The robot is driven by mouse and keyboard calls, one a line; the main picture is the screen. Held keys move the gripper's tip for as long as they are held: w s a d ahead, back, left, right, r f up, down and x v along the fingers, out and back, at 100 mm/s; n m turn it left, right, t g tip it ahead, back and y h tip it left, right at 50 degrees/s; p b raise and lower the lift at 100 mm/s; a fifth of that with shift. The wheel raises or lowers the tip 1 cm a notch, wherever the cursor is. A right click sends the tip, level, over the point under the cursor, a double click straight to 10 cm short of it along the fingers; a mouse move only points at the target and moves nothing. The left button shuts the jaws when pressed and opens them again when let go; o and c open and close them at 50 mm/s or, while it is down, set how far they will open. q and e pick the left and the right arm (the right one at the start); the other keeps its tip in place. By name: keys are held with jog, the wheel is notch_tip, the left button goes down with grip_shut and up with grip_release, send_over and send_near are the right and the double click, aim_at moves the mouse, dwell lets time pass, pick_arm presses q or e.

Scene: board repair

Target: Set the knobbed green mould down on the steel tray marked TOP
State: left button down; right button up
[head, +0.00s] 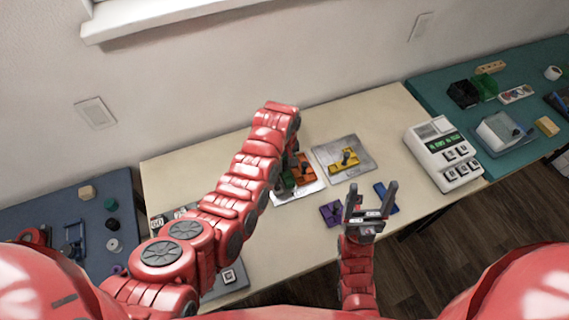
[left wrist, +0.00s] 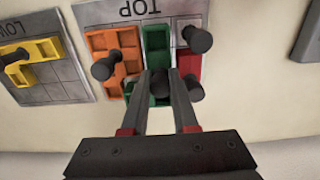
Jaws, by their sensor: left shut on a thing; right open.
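The steel tray marked TOP (left wrist: 107,12) lies on the cream table and also shows in the head view (head: 311,187). My left gripper (left wrist: 160,88) is shut on the dark knob of the green mould (left wrist: 157,48), over the tray. The green mould appears between an orange mould (left wrist: 101,43) and a red mould (left wrist: 189,64). I cannot tell whether it touches the tray. In the head view my left arm hides part of the tray, and the green mould (head: 288,180) shows only partly. My right gripper (head: 370,192) is open and empty above the table's front edge.
A second steel tray (head: 365,162) with a yellow mould (head: 345,159) lies to the right. A purple mould (head: 330,213) and a blue mould (head: 385,193) lie near my right gripper. A white button machine (head: 443,153) stands at the table's right end.

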pick_arm(q)
jog(key=shift+f+b, duration=0.4)
jog(key=shift+f, duration=0.1)
jog(key=c, duration=0.6)
grip_release()
notch_tip(320, 180, up, 6)
jog(key=shift+w+r+b, duration=0.1)
jog(key=shift+b, duration=0.95)
notch_tip(320, 180, up, 11)
jog(key=p, duration=0.6)
jog(key=shift+p, duration=0.35)
jog(key=shift+r, duration=0.1)
